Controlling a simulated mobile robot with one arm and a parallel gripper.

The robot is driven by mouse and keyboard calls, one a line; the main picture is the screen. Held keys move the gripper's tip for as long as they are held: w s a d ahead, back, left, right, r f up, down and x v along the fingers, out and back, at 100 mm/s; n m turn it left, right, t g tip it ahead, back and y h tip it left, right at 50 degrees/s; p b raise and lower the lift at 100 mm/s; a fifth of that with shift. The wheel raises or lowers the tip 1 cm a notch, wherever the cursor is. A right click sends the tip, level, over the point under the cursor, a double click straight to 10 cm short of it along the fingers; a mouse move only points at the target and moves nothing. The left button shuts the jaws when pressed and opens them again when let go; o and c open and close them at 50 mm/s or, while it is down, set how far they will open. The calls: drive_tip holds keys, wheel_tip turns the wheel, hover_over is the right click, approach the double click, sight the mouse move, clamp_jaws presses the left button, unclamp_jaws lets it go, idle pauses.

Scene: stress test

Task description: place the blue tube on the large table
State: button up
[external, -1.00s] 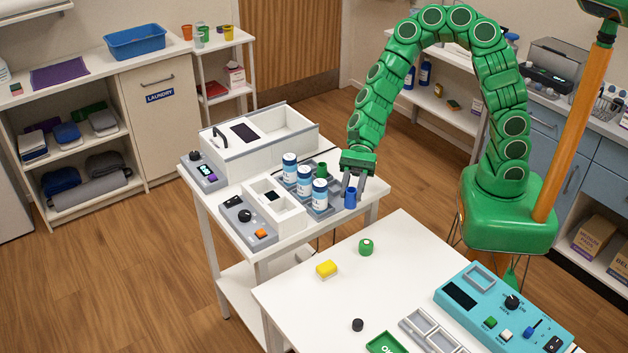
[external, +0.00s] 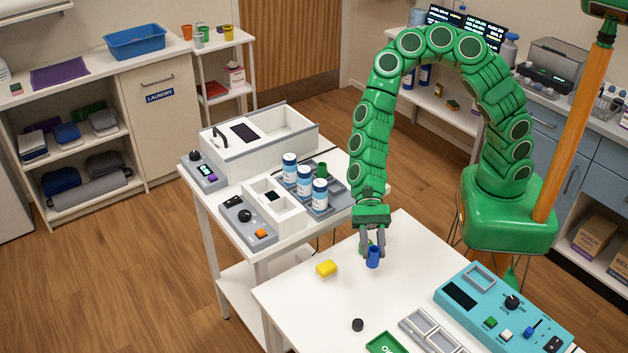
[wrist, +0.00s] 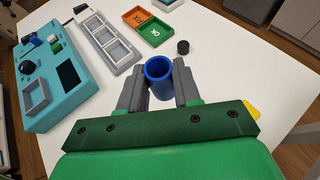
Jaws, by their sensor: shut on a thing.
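The blue tube (external: 373,257) is upright between the fingers of my gripper (external: 372,246), which is shut on it. It is over the large white table (external: 310,291), near its far edge; I cannot tell whether its bottom touches the surface. In the wrist view the open top of the blue tube (wrist: 159,70) shows between the two grey fingertips (wrist: 160,85).
A black knob-like piece (external: 358,325), a green tray (external: 388,343), a grey divided tray (external: 432,332) and a teal control panel (external: 500,310) are nearer the front. The table between them is clear.

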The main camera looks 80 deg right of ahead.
drive_tip(key=shift+s+a+f, duration=0.1)
drive_tip(key=shift+a, duration=0.1)
drive_tip(key=shift+f, duration=0.1)
drive_tip(key=shift+f, duration=3.95)
drive_tip(key=shift+f, duration=0.1)
drive_tip(key=o, duration=1)
drive_tip(key=shift+v, duration=6.1)
